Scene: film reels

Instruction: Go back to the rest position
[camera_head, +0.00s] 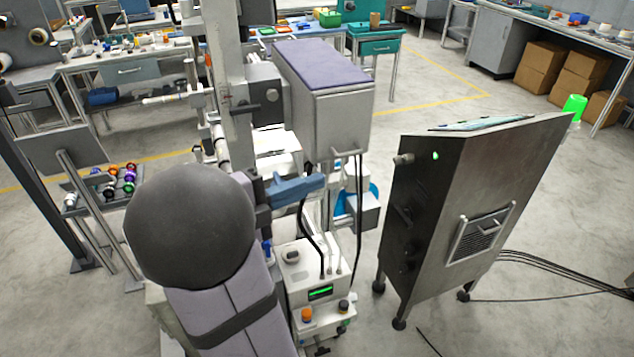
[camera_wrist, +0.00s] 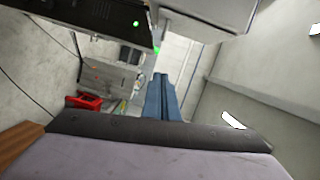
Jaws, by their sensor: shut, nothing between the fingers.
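My gripper (camera_wrist: 158,78) shows in the wrist view as two long blue fingers, side by side and shut, with nothing between them. They point away over the pale floor. In the head view my arm's grey ball-shaped joint and lavender link fill the lower left. A blue part (camera_head: 295,187) just right of that joint looks like my gripper, beside a tall machine (camera_head: 330,110); I cannot tell its exact gap to the machine.
A dark metal cabinet (camera_head: 470,215) on casters stands at the right, with cables on the floor behind it. A white control box (camera_head: 312,285) sits front centre. A small rack with coloured spools (camera_head: 120,180) stands left. Benches line the back; open floor lies between.

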